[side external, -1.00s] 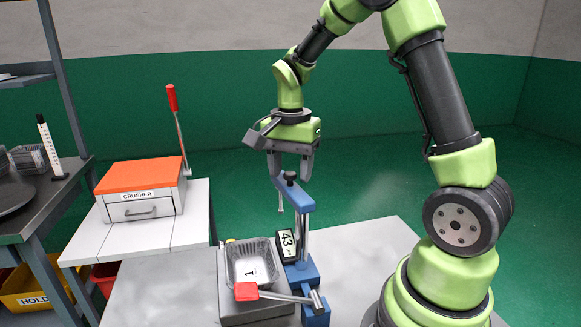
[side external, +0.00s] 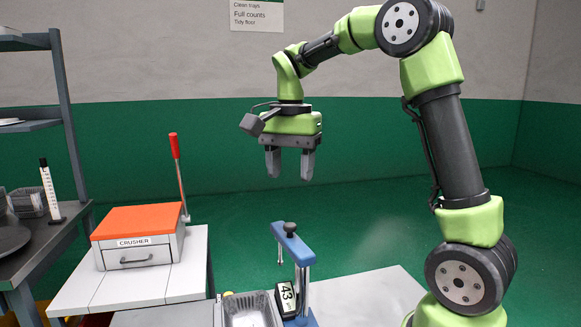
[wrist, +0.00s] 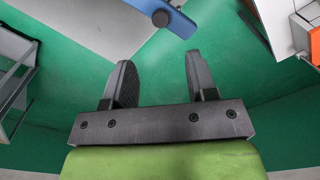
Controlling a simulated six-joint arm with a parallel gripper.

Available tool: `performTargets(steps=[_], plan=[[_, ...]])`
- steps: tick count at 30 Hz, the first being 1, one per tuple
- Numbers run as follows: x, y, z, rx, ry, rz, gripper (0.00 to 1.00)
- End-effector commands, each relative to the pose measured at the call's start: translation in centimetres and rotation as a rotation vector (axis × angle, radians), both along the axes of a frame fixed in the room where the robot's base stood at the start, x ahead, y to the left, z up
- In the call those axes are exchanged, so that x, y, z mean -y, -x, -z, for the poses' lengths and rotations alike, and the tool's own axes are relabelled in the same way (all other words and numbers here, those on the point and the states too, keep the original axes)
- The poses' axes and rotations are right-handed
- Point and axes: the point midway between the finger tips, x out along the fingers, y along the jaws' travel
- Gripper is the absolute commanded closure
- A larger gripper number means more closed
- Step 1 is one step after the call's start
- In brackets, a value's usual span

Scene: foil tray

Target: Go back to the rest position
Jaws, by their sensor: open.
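My gripper (side external: 290,166) hangs in the air, pointing down, with its two dark fingers apart and nothing between them. It is above and clear of the blue press-like stand (side external: 293,244). In the wrist view my gripper (wrist: 155,80) also shows open and empty, with the blue stand's arm (wrist: 165,15) at the top edge. The foil tray (side external: 252,320) sits at the bottom edge of the side view, left of the blue stand, and is partly cut off.
The orange-topped crusher (side external: 140,235) with a red lever stands on a white table (side external: 115,288) at left. A dark shelf unit (side external: 60,110) is at far left. A small display reading 43 (side external: 287,299) is by the blue stand. The air around my gripper is free.

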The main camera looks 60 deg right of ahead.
Motion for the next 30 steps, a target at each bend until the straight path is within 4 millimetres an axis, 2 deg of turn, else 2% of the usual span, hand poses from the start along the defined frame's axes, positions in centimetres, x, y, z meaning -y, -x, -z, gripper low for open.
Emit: performTargets(steps=[10,14,17,22,27,30], plan=[[0.0,0.0,0.0,0.001,0.0,-0.002,0.48],[-1.0,0.6,-0.6,0.036,0.003,-0.061,0.48],[-2.9,1.9,-1.8,0.109,0.008,-0.189,0.48],[-7.3,5.9,-3.2,0.3,0.04,-0.509,0.48],[-10.6,10.1,-3.0,0.488,0.097,-0.791,0.48],[-11.6,11.8,-2.4,0.573,0.131,-0.906,0.48]])
